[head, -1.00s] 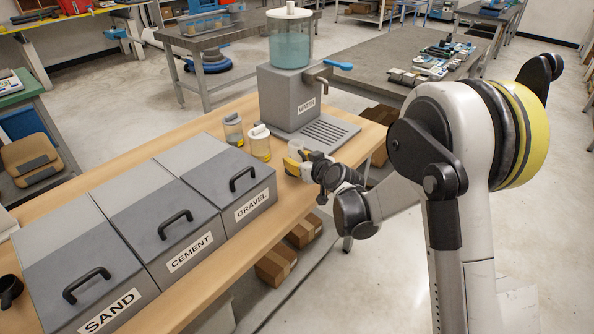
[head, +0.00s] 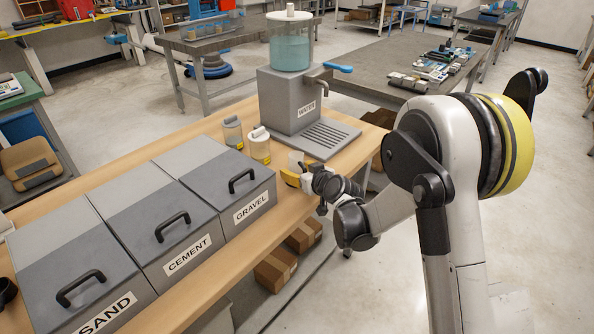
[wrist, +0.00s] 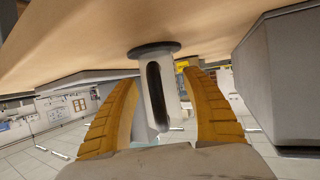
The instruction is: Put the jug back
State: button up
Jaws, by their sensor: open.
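A small clear jug (head: 296,159) is at my gripper (head: 293,179), near the right edge of the wooden table, in front of the water dispenser. In the wrist view, which shows the table on top, the jug's pale handle (wrist: 157,95) with a dark slot lies between the two yellow fingers of my gripper (wrist: 158,105). Its dark round base is at the tabletop and looks to rest on it. The fingers are open, with gaps to the handle on both sides. Most of the jug's body is hidden behind the handle and fingers.
The water dispenser (head: 283,92) with its drip tray (head: 322,139) stands behind. Two lidded containers (head: 232,133) (head: 259,147) stand close left of the jug. The gravel bin (head: 240,180) is left of my gripper and looms at the wrist view's right (wrist: 275,85).

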jog(key=p+v, duration=0.3)
jog(key=v, duration=0.9)
jog(key=s+d+r+m+g+h, duration=0.2)
jog(key=s+d+r+h, duration=0.1)
jog(key=s+d+r, duration=0.55)
jog(key=s+d+m+g+h, duration=0.1)
jog(key=s+d, duration=0.3)
jog(key=s, duration=0.6)
jog(key=s+d+r+m+g+h, duration=0.1)
jog(key=s+d+m+h, duration=0.1)
jog(key=s, duration=0.8)
jog(key=shift+s+d+r+m+g+h, duration=0.3)
jog(key=shift+d+m+g+h, duration=0.15)
jog(key=shift+d, duration=0.4)
